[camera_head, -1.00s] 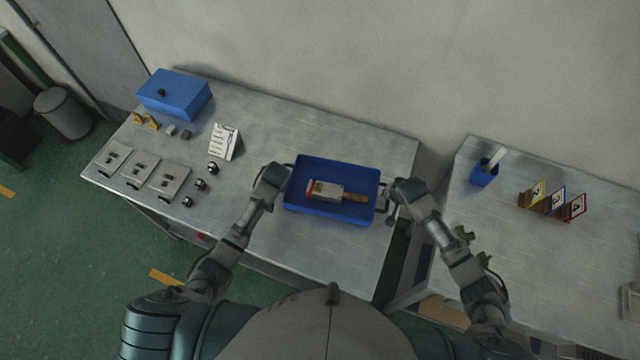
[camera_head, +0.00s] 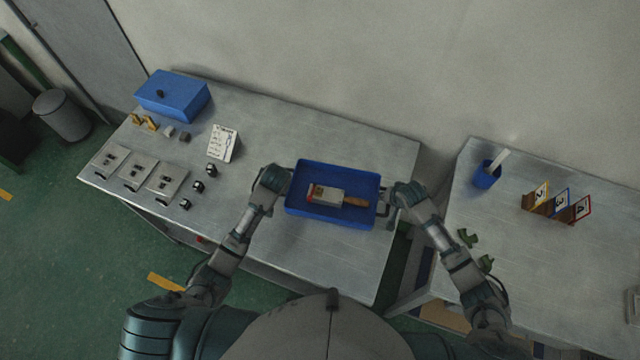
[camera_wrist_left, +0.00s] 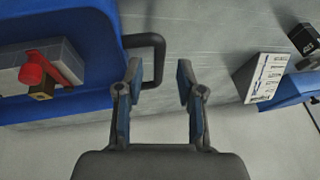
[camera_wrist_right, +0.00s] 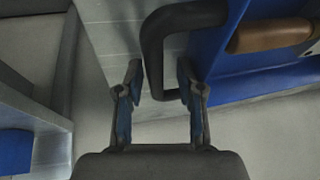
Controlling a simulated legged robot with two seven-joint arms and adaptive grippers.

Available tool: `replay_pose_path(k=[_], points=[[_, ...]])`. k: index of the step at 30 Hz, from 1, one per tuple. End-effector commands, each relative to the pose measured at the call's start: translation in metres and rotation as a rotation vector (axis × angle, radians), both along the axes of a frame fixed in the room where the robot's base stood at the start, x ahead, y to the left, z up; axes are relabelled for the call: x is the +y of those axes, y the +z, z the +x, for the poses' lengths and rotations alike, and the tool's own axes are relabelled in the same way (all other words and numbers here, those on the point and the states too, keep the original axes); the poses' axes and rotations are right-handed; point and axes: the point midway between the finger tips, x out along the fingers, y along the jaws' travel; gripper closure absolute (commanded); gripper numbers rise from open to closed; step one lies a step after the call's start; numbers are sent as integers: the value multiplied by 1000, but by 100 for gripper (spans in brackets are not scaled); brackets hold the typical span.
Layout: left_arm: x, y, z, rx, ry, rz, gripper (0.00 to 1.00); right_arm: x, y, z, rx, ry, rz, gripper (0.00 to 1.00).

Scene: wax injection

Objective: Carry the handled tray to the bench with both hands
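The blue handled tray (camera_head: 328,213) sits on the left metal bench. A grey and red tool with a wooden handle (camera_head: 328,194) lies in it. My left gripper (camera_head: 286,177) is at the tray's left side. In the left wrist view my left gripper (camera_wrist_left: 158,72) is open, with the dark left handle (camera_wrist_left: 159,50) between its spread fingers. My right gripper (camera_head: 392,200) is at the tray's right side. In the right wrist view my right gripper (camera_wrist_right: 157,78) is open, with the dark right handle (camera_wrist_right: 151,58) between its fingers. Neither gripper is closed on a handle.
The left bench (camera_head: 320,255) also holds a blue box (camera_head: 175,97), a white card (camera_head: 222,143), metal plates and small parts at left. A second bench (camera_head: 560,240) stands right across a gap, with a blue cup (camera_head: 487,175), numbered cards (camera_head: 557,203) and green pieces (camera_head: 468,238).

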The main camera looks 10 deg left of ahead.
Motion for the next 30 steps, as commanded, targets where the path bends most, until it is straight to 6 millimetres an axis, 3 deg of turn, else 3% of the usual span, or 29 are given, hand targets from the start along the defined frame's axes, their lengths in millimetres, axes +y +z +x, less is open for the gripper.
replay_pose_path(k=[7,14,30], points=[[-8,47,-20,-4,0,-1,62,0,0,0,0,0,0,62],[-11,64,-28,0,1,1,62,-1,3,-1,0,0,0,62],[-11,65,-28,1,1,1,62,-15,95,-41,-1,1,2,62]])
